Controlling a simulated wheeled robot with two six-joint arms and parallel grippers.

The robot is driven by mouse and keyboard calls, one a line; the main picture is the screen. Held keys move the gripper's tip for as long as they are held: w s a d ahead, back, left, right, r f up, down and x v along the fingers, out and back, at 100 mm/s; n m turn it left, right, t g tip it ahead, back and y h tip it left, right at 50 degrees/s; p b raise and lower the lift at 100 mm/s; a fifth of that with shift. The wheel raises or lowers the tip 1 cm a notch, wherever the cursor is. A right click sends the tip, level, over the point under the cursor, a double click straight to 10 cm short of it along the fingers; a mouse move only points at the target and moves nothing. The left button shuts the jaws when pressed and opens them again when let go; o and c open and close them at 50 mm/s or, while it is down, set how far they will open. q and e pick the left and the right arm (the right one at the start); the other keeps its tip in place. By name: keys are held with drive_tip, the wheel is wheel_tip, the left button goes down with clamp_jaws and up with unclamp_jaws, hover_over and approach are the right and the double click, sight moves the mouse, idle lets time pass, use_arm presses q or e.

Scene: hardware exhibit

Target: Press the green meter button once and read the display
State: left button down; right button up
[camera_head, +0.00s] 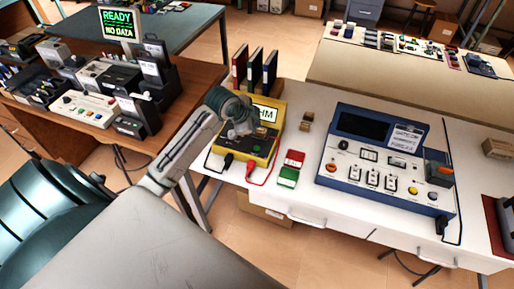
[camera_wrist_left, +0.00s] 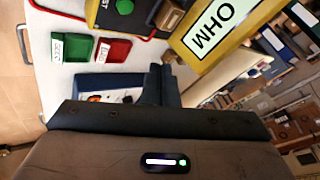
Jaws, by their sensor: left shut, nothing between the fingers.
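The yellow meter (camera_head: 262,145) with a white OHM label stands on the white table, a black and a red lead at its front. In the left wrist view the meter (camera_wrist_left: 192,52) shows at the top with a round green button (camera_wrist_left: 125,6) at the picture's edge. My left gripper (camera_head: 240,130) is in front of the meter's face in the head view and hides part of it. In the wrist view its fingers (camera_wrist_left: 160,75) are together and empty; contact with the button cannot be told. A display screen (camera_head: 117,23) reads READY, NO DATA. My right gripper is out of view.
A green tray (camera_head: 288,177) and a red tray (camera_head: 295,158) lie right of the meter. A blue instrument panel (camera_head: 385,160) stands further right. Binders (camera_head: 255,68) stand behind the meter. A brown desk (camera_head: 150,140) with devices is at left.

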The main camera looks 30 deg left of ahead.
use_arm(q)
drive_tip(key=b, duration=0.7)
hover_over(255, 148)
wheel_tip(255, 148, down, 7)
drive_tip(key=shift+d+r, duration=0.1)
drive_tip(key=shift+r, duration=0.05)
drive_tip(key=shift+f, duration=0.9)
drive_tip(key=shift+f, duration=0.15)
idle(0.6)
drive_tip(key=shift+f, duration=0.25)
